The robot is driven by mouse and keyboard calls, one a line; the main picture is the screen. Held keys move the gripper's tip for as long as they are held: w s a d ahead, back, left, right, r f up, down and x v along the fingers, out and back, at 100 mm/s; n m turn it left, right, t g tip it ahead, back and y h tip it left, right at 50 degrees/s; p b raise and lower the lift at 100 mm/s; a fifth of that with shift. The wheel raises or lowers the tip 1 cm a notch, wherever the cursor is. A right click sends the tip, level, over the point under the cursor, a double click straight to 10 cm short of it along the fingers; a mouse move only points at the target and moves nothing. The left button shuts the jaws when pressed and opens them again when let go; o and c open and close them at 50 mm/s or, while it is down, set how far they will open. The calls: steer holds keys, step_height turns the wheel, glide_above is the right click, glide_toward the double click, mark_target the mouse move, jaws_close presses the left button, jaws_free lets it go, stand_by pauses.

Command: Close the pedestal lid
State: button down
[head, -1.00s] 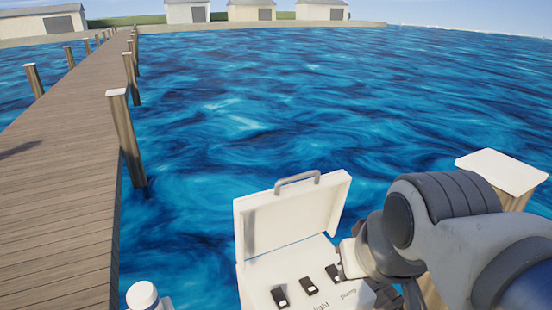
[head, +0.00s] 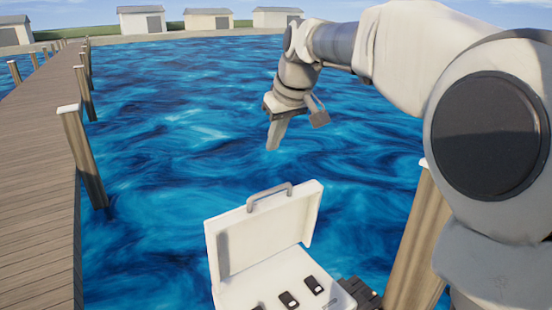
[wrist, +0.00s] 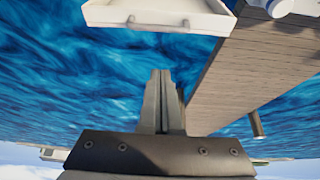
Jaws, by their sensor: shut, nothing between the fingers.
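The white pedestal lid (head: 268,232) stands open, raised at the back of the white switch pedestal (head: 240,284) in the head view. A grey handle (head: 269,196) sits on its top edge. Several dark switches show on the panel below it. My gripper (head: 272,148) is shut and empty, pointing down in the air, above and beyond the lid in the picture, apart from it. In the wrist view my gripper (wrist: 162,75) shows its fingers together, and the lid (wrist: 155,14) with its handle is at the top edge. The pedestal's lower part is cut off by the frame.
A wooden dock (head: 40,190) with posts runs along the left. A wooden post (head: 420,245) stands right of the pedestal, partly behind my arm. Dark ribbed items (head: 358,291) lie beside the panel. Open water surrounds the lid; sheds line the far shore.

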steer(key=x, duration=0.7)
steer(key=d+x, duration=0.1)
steer(key=x, duration=0.3)
steer(key=shift+a+f, duration=0.1)
steer(key=shift+f, duration=0.4)
steer(key=shift+s+d+f, duration=0.2)
steer(key=shift+s+f, duration=0.2)
steer(key=shift+f, duration=0.05)
steer(key=shift+s+f, duration=0.1)
